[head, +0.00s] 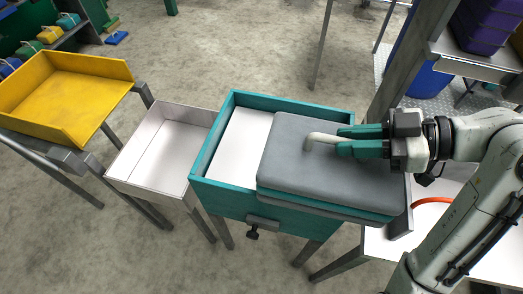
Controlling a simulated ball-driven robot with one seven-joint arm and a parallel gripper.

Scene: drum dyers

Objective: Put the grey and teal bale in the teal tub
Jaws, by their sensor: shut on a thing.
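The grey and teal bale (290,165) is a flat grey block with teal lower layers and a pale handle on top. It hangs over the right part of the teal tub (207,150), and its front and right parts stick out past the tub's rim. I cannot tell whether it touches the rim. My gripper (345,140), with teal fingers, comes from the right and is shut on the bale's pale handle. The tub's white inside shows bare at the left; its right part is hidden under the bale.
A white open tray (165,150) stands left of the tub, and a yellow tray (70,95) is farther left. A white surface (375,245) with an orange curved thing lies at the lower right. Metal posts rise behind at the right. The concrete floor behind is mostly clear.

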